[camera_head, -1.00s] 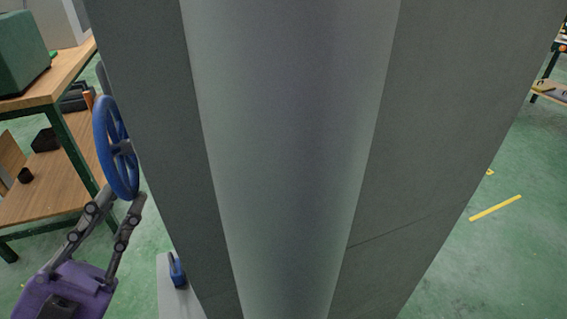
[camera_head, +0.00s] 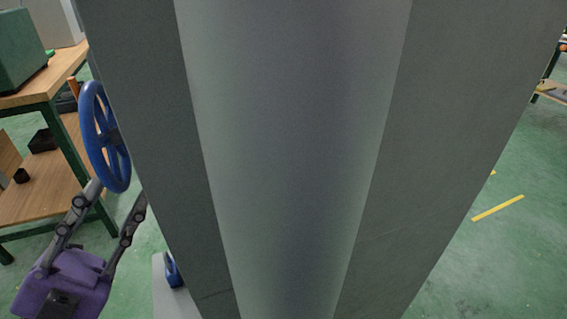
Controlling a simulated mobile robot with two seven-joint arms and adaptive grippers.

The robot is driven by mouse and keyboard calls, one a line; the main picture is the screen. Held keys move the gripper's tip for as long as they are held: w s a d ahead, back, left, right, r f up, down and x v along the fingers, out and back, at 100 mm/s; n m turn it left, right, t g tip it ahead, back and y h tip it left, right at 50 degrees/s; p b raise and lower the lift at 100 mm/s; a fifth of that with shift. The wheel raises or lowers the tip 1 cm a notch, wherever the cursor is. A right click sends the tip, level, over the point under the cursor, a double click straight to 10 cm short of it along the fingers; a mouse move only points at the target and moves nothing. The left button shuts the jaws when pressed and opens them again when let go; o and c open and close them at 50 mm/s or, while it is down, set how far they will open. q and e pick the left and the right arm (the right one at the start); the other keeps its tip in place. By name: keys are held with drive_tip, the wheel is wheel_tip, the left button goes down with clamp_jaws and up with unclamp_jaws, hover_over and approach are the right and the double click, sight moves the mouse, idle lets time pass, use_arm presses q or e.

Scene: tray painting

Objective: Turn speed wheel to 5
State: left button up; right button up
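A blue spoked wheel (camera_head: 87,125) stands upright at the left, beside the edge of a large grey column. Any marking for speed cannot be read. My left gripper (camera_head: 113,189) is purple with dark jointed fingers and reaches up from the lower left. Its two fingers are spread apart, one on each side of the wheel's lower rim. Whether a finger touches the rim cannot be told. My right gripper is not in view.
The grey column (camera_head: 300,150) fills the middle of the view and hides what lies behind it. A wooden workbench (camera_head: 45,88) with green legs stands at the left. A smaller blue part (camera_head: 173,270) sits low beside the column. Green floor shows at the right.

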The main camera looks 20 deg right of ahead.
use_arm(q)
drive_tip(key=shift+r, duration=0.1)
drive_tip(key=v, duration=1.2)
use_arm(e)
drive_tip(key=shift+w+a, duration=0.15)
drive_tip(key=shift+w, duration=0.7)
use_arm(q)
drive_tip(key=shift+c, duration=0.2)
